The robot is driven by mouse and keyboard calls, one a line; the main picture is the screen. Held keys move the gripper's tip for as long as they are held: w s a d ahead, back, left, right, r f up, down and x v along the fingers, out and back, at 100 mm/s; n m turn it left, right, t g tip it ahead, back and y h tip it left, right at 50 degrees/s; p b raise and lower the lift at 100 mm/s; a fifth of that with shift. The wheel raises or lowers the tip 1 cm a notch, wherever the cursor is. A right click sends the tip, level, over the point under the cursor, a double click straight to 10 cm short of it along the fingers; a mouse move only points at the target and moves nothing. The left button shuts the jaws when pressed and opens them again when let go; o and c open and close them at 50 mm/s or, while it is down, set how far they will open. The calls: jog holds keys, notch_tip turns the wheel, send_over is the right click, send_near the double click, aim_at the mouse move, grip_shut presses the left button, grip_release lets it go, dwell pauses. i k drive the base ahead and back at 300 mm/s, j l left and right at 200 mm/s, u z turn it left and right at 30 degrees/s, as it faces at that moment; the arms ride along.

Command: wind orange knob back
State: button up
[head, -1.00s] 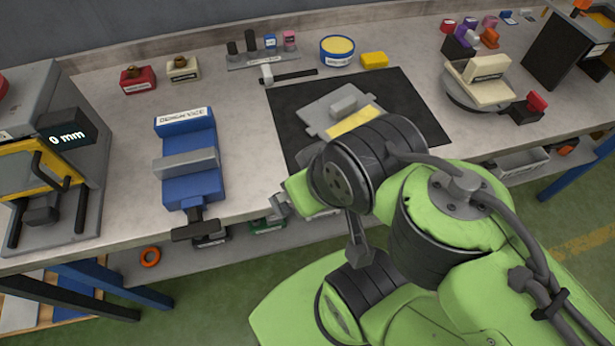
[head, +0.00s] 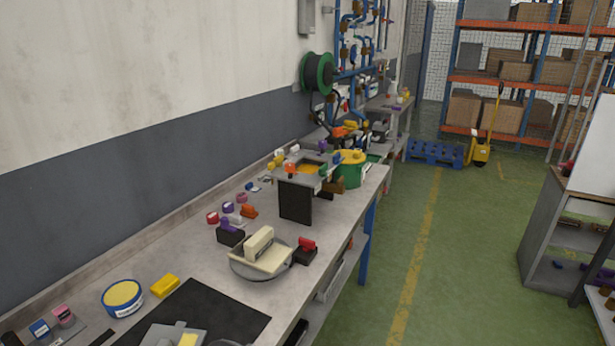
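Several small orange parts show in the head view, and I cannot tell for sure which is the orange knob. One orange piece (head: 291,169) sits at the near edge of a raised grey plate on a black upright stand (head: 296,202). Another orange piece (head: 249,211) lies on the bench among small purple, pink and red pieces. A further orange piece (head: 340,131) shows farther back, too small to make out. My gripper is not in view.
A round grey turntable (head: 240,268) bears a cream block (head: 259,244), with a red-topped black block (head: 306,250) beside it. A green-and-yellow tub (head: 352,171) stands at the bench's far end. The green floor right of the bench is open.

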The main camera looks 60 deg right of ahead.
aim_at(290, 167)
jog(key=z, duration=2.15)
jog(key=i+l+u, duration=0.15)
jog(key=u, duration=0.35)
jog(key=i+l+u, duration=0.2)
jog(key=u, duration=0.3)
jog(key=i+l+u, duration=0.1)
jog(key=l+u, duration=0.15)
jog(key=u, duration=0.25)
jog(key=l+u, duration=0.3)
jog(key=u, duration=0.2)
jog(key=l+u, duration=0.3)
jog(key=u, duration=0.2)
jog(key=l+u, duration=0.3)
jog(key=u, duration=0.15)
jog(key=k+l+u, duration=0.1)
jog(key=l+u, duration=0.2)
jog(key=u, duration=0.2)
